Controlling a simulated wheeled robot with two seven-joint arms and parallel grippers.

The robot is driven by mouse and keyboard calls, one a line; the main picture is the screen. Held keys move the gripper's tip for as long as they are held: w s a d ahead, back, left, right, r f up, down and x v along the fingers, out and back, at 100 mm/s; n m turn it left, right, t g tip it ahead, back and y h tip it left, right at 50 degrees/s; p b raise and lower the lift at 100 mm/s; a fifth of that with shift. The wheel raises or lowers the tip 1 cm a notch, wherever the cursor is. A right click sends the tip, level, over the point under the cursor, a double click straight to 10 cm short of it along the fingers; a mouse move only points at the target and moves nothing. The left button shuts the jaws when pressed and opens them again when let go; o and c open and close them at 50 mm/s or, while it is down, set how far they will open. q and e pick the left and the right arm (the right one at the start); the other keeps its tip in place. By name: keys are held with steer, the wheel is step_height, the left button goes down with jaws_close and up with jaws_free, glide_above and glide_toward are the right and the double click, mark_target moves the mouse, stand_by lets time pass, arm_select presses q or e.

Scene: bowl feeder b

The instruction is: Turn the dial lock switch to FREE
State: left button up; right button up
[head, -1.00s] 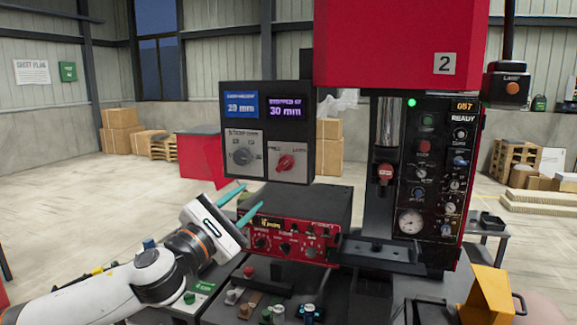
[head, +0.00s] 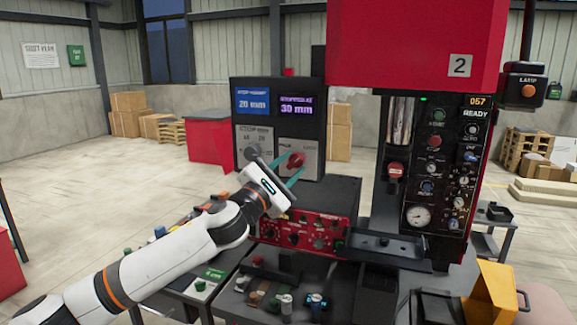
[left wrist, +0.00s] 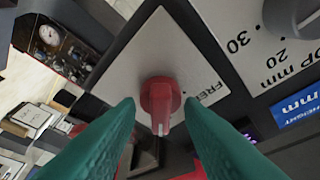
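The red lock switch (head: 296,160) sits on a light plate on the black display panel. In the left wrist view the red switch (left wrist: 160,98) shows close up, with the letters "FREE" on the plate (left wrist: 165,45) partly hidden by a finger. My left gripper (head: 289,168) is open in front of the switch; its green fingertips (left wrist: 158,105) lie on either side of the knob with gaps visible. Whether they reach around it in depth is hard to tell. My right gripper is not in view.
A grey stop knob (head: 253,152) is on the plate left of the switch. Two displays (head: 252,101) sit above. A red-fronted control box (head: 300,231) is below, and the large red machine (head: 415,45) stands to the right.

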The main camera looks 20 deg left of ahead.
arm_select(q)
steer(key=shift+c, duration=0.2)
steer(key=shift+s+a, duration=0.1)
jaws_close()
